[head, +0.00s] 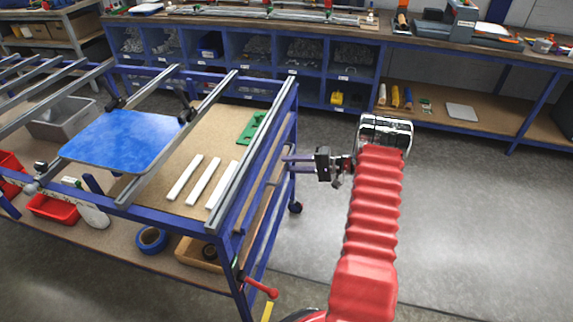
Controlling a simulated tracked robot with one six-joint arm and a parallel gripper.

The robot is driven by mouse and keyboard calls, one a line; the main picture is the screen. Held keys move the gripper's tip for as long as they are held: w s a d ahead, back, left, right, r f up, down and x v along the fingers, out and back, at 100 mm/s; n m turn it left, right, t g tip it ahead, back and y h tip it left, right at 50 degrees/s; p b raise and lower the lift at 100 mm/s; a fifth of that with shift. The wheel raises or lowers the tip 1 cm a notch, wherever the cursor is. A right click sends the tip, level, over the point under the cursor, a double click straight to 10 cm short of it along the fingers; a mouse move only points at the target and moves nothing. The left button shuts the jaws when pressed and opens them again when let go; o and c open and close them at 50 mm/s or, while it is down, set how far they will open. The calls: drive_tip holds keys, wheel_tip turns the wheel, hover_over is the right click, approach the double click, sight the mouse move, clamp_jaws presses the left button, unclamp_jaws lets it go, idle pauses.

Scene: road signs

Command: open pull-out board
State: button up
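A brown wooden board (206,134) lies low between the rails of the blue-framed table; I take it to be the pull-out board. Several white strips and a green piece (253,126) lie on it. A handle-like bar (266,178) shows on the table's right side. My gripper (287,159) comes in from the right at the end of my red-sleeved arm. It points left, with its fingertips close to the table's right side. I cannot tell whether it touches the table, or how far apart its fingers are.
A blue sign plate (122,138) rests on the table's rails. A red crank handle (262,287) sticks out at the front right corner. A long blue workbench (270,27) with bins stands behind. The grey floor (480,220) at right is clear.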

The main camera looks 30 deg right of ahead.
drive_tip(key=shift+x, duration=0.9)
clamp_jaws()
